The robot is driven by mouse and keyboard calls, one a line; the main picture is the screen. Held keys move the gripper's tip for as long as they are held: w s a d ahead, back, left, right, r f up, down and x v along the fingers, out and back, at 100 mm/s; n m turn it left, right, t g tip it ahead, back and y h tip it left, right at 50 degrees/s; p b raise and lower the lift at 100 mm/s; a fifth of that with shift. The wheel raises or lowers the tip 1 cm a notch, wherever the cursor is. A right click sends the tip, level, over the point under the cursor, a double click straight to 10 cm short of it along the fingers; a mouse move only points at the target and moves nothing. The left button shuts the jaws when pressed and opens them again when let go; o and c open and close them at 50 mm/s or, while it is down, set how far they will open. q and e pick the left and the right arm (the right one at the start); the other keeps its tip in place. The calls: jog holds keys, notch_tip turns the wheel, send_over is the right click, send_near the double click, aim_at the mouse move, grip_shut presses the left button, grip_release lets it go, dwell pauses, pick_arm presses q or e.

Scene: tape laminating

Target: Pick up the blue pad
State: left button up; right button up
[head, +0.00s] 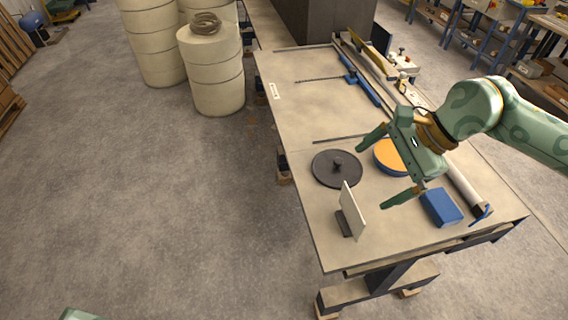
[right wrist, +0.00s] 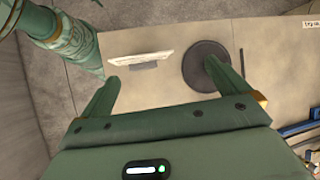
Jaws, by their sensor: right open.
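The blue pad (head: 441,207) lies on the table near its front right corner in the head view. I do not see it in the right wrist view. My right gripper (head: 370,178) is open and empty above the table, with its fingers pointing left in the head view. The pad lies to the right of its lower finger, apart from the space between the fingers. Both fingers also show in the right wrist view (right wrist: 160,76), with nothing between them. My left gripper is not recognisable; only a green part of mine shows at the head view's bottom edge.
A black disc with a knob (head: 337,168), an upright pale plate (head: 352,209) on a dark foot and an orange-topped round item (head: 389,157) are close by. A long roller (head: 465,187) runs behind the pad. The table's left middle (head: 310,110) is mostly clear.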

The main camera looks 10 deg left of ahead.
jog(key=w+d+r+h, duration=0.1)
jog(key=w+d+h, duration=0.2)
jog(key=d, duration=0.5)
jog(key=m+h, duration=0.1)
jog(key=h, duration=0.3)
send_over(442, 204)
notch_tip(442, 204, down, 7)
jog(key=shift+s+p, duration=0.1)
jog(key=shift+p, duration=0.25)
jog(key=f+p, duration=0.1)
jog(key=f, duration=0.5)
jog(key=shift+w, duration=0.2)
pick_arm(q)
jog(key=s+f+n, duration=0.1)
jog(key=s, duration=0.5)
jog(key=shift+s+a+g, duration=0.35)
jog(key=shift+g, duration=0.05)
pick_arm(e)
jog(key=c, duration=0.9)
